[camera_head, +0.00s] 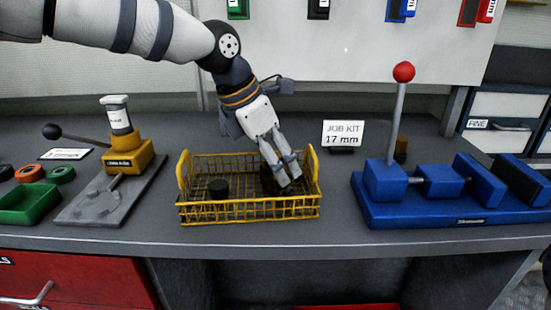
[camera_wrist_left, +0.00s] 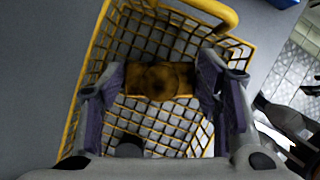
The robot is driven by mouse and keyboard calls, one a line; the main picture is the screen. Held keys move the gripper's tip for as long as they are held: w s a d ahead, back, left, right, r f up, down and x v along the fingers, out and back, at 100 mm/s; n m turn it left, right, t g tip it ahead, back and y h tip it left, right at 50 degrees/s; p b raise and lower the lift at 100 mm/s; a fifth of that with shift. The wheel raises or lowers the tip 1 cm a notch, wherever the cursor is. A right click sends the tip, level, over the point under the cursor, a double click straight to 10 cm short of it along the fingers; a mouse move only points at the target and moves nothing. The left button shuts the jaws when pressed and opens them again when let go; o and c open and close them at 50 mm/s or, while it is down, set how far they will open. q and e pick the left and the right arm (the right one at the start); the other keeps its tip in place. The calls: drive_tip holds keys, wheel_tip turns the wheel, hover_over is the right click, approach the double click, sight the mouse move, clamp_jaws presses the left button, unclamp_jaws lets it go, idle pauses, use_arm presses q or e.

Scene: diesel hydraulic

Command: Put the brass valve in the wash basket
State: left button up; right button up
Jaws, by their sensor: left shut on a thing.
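The yellow wire wash basket (camera_head: 250,211) stands on the grey bench in the middle of the head view. My left gripper (camera_head: 287,180) reaches down into its right half. In the left wrist view the fingers (camera_wrist_left: 160,82) are shut on the brass valve (camera_wrist_left: 160,80), a brownish piece with a round middle, above the basket's mesh. In the head view the valve (camera_head: 268,181) is dark and partly hidden behind the fingers. I cannot tell whether it touches the basket floor. The wash basket's rim (camera_wrist_left: 85,85) surrounds it in the wrist view. My right gripper is not in view.
A small black cylinder (camera_head: 218,188) is in the basket's left half. A grey lever press with a yellow block (camera_head: 128,156) stands left, near a green tray (camera_head: 28,203). A blue fixture (camera_head: 440,206) with a red-knobbed lever stands right. A job kit sign (camera_head: 343,133) is behind.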

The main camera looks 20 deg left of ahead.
use_arm(q)
drive_tip(key=o, duration=1.7)
drive_tip(key=shift+f, duration=0.1)
drive_tip(key=v, duration=1.2)
drive_tip(key=shift+p, duration=0.35)
